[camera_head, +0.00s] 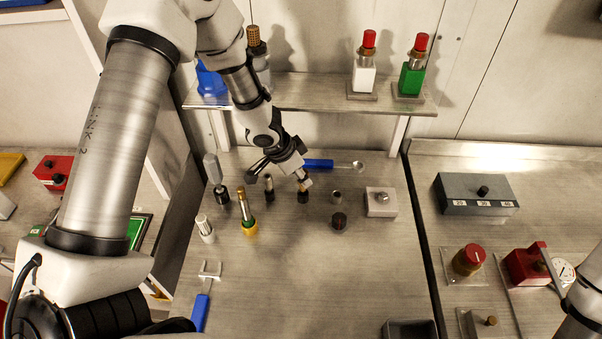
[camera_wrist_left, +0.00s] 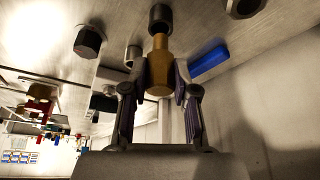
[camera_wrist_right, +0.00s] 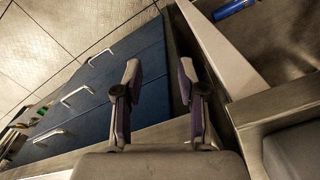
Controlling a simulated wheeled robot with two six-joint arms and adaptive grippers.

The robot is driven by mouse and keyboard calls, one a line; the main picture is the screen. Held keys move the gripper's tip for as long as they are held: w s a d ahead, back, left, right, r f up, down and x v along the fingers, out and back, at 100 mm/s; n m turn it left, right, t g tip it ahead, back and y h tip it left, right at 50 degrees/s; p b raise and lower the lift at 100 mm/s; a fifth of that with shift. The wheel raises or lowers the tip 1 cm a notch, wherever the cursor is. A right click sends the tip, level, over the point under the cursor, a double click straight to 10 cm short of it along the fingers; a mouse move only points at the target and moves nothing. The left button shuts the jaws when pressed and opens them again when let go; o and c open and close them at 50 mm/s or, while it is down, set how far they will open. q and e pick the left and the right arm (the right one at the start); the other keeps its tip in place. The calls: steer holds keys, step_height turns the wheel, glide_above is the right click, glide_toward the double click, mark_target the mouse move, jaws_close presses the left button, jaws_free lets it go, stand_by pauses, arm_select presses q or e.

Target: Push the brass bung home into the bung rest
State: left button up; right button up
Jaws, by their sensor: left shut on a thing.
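The brass bung (camera_wrist_left: 159,62) is between the fingers of my left gripper (camera_wrist_left: 160,78), which is shut on it. Its narrow end meets the mouth of a dark cylinder, which looks like the bung rest (camera_wrist_left: 160,18); the wide part stays outside. I cannot tell how deep the tip sits. In the head view my left gripper (camera_head: 304,180) is just above this dark rest (camera_head: 303,197), and its fingers hide most of the bung. My right gripper (camera_wrist_right: 157,90) is open and empty in the right wrist view, above blue drawers.
A blue-handled tool (camera_head: 318,163) lies behind. A shelf (camera_head: 310,92) holds bottles. The front middle of the bench is clear.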

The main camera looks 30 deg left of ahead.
arm_select(q)
steer(key=shift+f+b, duration=1.5)
steer(key=shift+f, duration=0.35)
steer(key=o, duration=1)
steer(key=shift+o, duration=0.2)
steer(key=shift+r, duration=0.15)
step_height(320, 180, up, 8)
steer(key=shift+w+r, duration=0.1)
steer(key=shift+r, duration=0.8)
steer(key=shift+r, duration=0.1)
